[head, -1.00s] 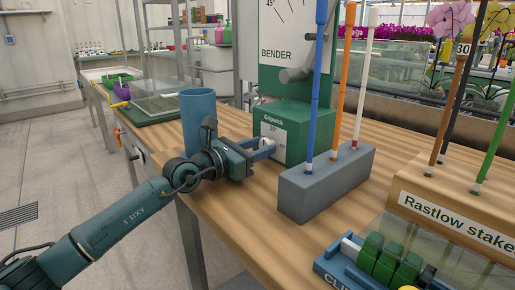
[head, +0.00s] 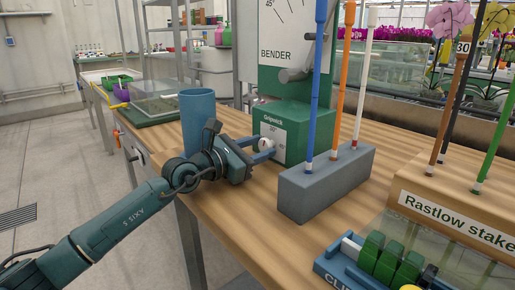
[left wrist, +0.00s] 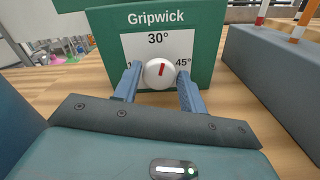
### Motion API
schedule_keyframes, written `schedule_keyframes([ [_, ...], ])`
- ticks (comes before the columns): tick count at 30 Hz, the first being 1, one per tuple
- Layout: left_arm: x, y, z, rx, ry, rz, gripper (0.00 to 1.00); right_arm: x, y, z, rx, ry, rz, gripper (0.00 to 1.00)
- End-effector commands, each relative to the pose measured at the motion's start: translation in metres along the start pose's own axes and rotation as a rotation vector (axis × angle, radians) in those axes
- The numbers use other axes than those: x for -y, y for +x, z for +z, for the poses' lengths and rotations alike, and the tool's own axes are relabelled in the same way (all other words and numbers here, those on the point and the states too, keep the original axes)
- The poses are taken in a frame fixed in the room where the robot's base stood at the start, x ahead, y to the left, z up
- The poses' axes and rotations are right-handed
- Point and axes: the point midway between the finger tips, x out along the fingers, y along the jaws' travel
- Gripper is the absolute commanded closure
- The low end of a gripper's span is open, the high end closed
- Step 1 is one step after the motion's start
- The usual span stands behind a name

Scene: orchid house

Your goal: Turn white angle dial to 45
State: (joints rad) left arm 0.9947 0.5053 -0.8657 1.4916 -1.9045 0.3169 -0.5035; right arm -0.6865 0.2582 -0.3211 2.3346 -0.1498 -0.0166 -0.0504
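The white angle dial (left wrist: 160,72) is a round knob with a red mark, on a white scale plate on the green Gripwick bender (head: 292,122). In the left wrist view its mark points nearly straight up, leaning slightly right, toward the 30° label. The 45° label (left wrist: 183,62) is at the right; the left label is mostly hidden by a finger. My left gripper (left wrist: 160,82) is open, its blue fingers on either side of the dial. I cannot tell whether they touch it. In the head view the dial (head: 266,144) shows at the fingertips. My right gripper is not in view.
A blue cylinder (head: 198,118) stands on the bench just behind my left gripper. A grey block (head: 325,184) holding blue, orange and white stakes stands right of the bender. A wooden stake rack (head: 455,210) and a blue clip tray (head: 335,268) are further right.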

Motion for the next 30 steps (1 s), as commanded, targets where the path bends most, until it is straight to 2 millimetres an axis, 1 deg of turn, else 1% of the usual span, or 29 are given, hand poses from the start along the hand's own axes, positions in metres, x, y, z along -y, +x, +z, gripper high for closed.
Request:
schedule_keyframes([
  [1,0.0,0.0,0.0,-0.001,-0.001,0.0,0.54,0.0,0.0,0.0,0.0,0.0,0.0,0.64],
  [5,0.0,0.0,0.0,0.0,-0.001,0.0,0.43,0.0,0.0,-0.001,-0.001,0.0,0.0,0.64],
  [12,0.0,-0.001,0.0,0.0,-0.001,0.001,0.43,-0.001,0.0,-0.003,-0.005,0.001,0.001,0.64],
  [16,-0.001,-0.009,0.001,0.0,-0.002,0.001,0.43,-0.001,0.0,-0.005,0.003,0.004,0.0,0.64],
  [20,-0.001,-0.032,0.001,-0.003,0.0,0.001,0.43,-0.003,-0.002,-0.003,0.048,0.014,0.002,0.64],
  [27,-0.001,-0.086,-0.001,-0.004,0.0,0.001,0.43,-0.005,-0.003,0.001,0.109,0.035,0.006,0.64],
  [30,0.0,-0.105,0.0,-0.002,0.0,0.001,0.43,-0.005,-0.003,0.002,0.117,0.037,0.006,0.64],
])
